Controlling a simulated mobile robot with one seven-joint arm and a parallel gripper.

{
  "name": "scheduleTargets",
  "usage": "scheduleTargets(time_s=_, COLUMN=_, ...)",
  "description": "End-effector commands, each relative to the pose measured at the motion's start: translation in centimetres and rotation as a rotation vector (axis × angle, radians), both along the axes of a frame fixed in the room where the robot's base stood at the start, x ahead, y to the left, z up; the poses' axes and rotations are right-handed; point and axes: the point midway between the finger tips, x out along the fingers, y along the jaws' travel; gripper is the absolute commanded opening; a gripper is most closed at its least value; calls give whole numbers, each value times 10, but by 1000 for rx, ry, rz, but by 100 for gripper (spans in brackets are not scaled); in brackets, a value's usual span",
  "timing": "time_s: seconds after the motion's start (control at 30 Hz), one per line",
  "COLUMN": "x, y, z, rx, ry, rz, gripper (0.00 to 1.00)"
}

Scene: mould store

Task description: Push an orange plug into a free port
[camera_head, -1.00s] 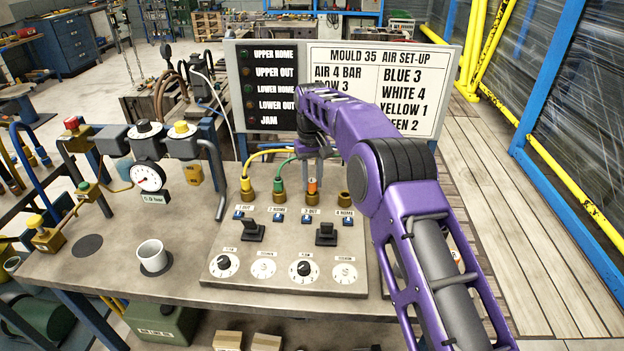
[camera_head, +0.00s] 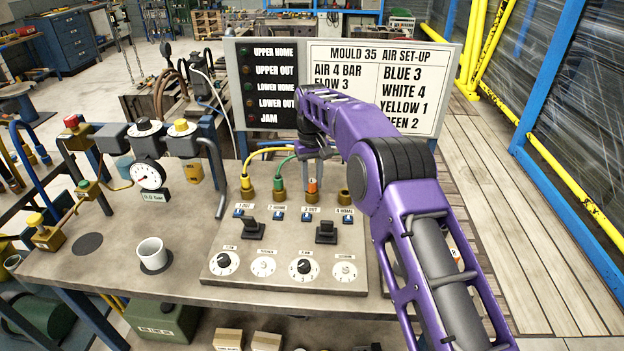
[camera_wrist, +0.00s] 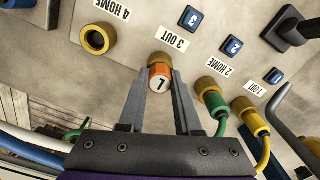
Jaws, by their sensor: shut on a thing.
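An orange plug (camera_wrist: 160,80) with a white marked face is between the two fingers of my gripper (camera_wrist: 160,90), which is shut on it. The plug is at the brass port labelled 3 OUT (camera_wrist: 162,60), in line with it; how deep it sits I cannot tell. In the head view the orange plug (camera_head: 312,186) shows at the third port, under my gripper (camera_head: 318,154). The port labelled 4 HOME (camera_wrist: 98,39) is empty. A green plug (camera_wrist: 213,100) is in 2 HOME and a yellow plug (camera_wrist: 245,107) is in 1 OUT.
The sloped panel (camera_head: 285,282) carries blue buttons, black switches and dials. A sign board (camera_head: 375,90) stands behind the ports. A white cup (camera_head: 151,254) and a pressure gauge (camera_head: 148,176) are at left. Green and yellow hoses run close beside my gripper.

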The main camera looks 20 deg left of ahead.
Motion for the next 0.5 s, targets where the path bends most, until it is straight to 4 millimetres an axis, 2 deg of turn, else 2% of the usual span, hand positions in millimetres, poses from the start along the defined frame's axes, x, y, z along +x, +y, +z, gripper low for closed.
scheduleTargets(time_s=0.13, x=0, y=0, z=-1, rx=-1, ry=2, rz=0, gripper=0)
scheduleTargets(time_s=0.17, x=0, y=0, z=-1, rx=-1, ry=2, rz=0, gripper=34)
scheduleTargets(time_s=0.33, x=0, y=0, z=-1, rx=-1, ry=1, rz=0, gripper=65)
scheduleTargets(time_s=0.37, x=0, y=0, z=-1, rx=-1, ry=1, rz=0, gripper=67)
scheduleTargets(time_s=0.5, x=0, y=0, z=-1, rx=-1, ry=1, rz=0, gripper=67)
